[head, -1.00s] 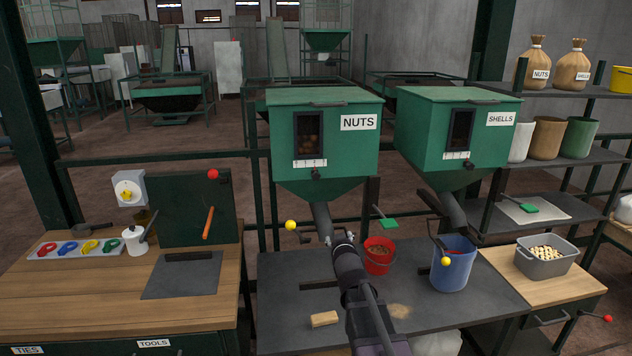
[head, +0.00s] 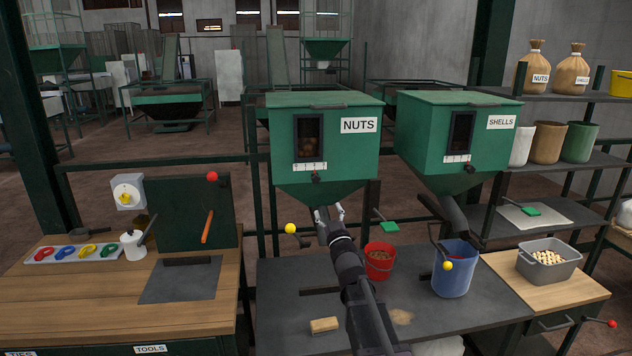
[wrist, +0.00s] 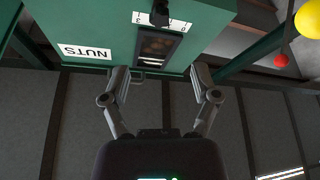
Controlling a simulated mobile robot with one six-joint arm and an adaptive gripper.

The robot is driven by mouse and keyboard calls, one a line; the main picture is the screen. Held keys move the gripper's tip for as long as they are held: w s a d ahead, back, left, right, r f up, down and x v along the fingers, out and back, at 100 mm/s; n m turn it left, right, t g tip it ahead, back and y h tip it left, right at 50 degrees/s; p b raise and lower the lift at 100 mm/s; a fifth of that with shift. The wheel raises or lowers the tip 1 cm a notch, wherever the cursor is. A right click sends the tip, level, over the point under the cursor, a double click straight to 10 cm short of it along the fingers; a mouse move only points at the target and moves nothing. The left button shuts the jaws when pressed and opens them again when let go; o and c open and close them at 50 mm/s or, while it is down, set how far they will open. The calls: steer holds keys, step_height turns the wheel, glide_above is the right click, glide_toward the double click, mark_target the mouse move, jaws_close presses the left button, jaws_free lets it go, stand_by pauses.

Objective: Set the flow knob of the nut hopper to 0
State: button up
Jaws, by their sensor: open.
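The green nut hopper (head: 350,165) hangs on the left of two hoppers, with a NUTS label and a dark window showing nuts. Its dark flow knob (head: 316,177) sits on the front, just below a white scale (head: 310,166); I cannot read the setting surely. My gripper (head: 329,211) is open and empty, below the knob and in front of the hopper's spout, which it partly hides. In the wrist view the hopper appears upside down, with the knob (wrist: 159,14) at the top edge, beyond and apart from the open fingers (wrist: 160,72).
The shells hopper (head: 418,140) hangs close on the right with its own knob. A yellow-balled lever (head: 290,229) stands left of my gripper. A red bucket (head: 380,262) and a blue bucket (head: 453,272) stand on the dark bench below.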

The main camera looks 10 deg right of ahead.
mark_target(317, 181)
steer(key=shift+w, duration=0.2)
steer(key=p+x, duration=0.5)
steer(key=x, duration=0.8)
steer(key=shift+w+r, duration=0.2)
jaws_close()
